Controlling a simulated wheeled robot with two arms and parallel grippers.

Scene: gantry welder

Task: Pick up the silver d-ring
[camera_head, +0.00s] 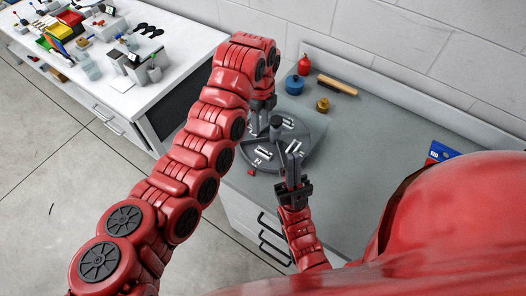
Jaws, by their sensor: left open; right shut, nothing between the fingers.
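A round dark tray (316,155) with compartments lies on the grey counter. Small pale and silvery parts (266,154) sit in it. I cannot tell which of them, if any, is the silver d-ring. My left gripper (262,126) points down over the tray's left back part and is open; the red arm hides much of it. My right gripper (288,152) is over the front of the tray, shut with nothing visible in it. The two grippers hide part of the tray, and contact with the parts cannot be made out.
Behind the tray stand a blue round container (294,85), a red bottle (304,65), a brass-coloured piece (323,104) and a wooden-handled brush (337,85). A cluttered white bench (175,65) stands at left.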

